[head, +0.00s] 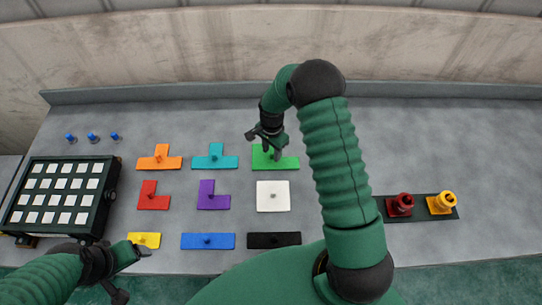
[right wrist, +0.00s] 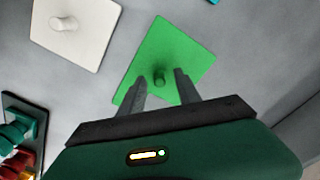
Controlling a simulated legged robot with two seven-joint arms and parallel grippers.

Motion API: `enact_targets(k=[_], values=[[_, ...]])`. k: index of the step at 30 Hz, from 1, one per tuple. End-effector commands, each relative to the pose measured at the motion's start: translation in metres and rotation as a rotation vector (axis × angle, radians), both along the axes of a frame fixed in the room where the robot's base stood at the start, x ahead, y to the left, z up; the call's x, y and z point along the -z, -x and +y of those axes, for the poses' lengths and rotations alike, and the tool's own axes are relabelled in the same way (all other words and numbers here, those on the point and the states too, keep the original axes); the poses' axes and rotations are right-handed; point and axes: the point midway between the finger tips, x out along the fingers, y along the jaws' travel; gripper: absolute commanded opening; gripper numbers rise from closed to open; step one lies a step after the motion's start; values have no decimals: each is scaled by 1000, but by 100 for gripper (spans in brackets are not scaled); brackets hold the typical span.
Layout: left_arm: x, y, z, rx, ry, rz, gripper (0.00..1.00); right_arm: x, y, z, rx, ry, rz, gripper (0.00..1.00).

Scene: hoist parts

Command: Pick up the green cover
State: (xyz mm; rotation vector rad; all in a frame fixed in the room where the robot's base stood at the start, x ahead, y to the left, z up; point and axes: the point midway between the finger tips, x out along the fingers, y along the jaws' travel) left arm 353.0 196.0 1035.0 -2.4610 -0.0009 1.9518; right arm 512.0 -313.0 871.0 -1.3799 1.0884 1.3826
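The green cover (head: 288,162) lies flat on the grey table, at the right end of the back row of coloured covers. In the right wrist view the green cover (right wrist: 178,50) has a small green knob near its near edge. My right gripper (head: 271,154) is over the cover. In the right wrist view its two fingers (right wrist: 160,82) are apart, one on each side of the knob, with gaps between; I cannot tell their exact height. My left gripper (head: 130,272) is at the lower left, near the yellow cover, with its fingers spread and nothing between them.
The white cover (head: 272,196) lies just in front of the green one, the teal cover (head: 213,161) to its left. A dark box with white squares (head: 84,198) stands at the left. A dark tray (head: 422,214) holds red and yellow parts at right. A low wall runs behind.

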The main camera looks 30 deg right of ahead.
Motion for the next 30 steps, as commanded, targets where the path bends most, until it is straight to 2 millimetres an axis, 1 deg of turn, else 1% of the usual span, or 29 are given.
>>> enact_targets(k=[5,8,12,14,15,30], values=[[0,0,0,0,0,0,77,0,0,0,0,1,-1,40],[0,0,0,0,0,0,77,0,0,0,0,0,-1,28],[0,0,0,0,0,0,77,0,0,0,1,0,-1,10],[0,0,0,0,0,0,77,0,0,0,1,0,-1,2],[0,0,0,0,0,0,77,0,0,0,1,0,-1,0],[1,0,0,0,0,0,77,-1,-1,0,1,1,-2,0]])
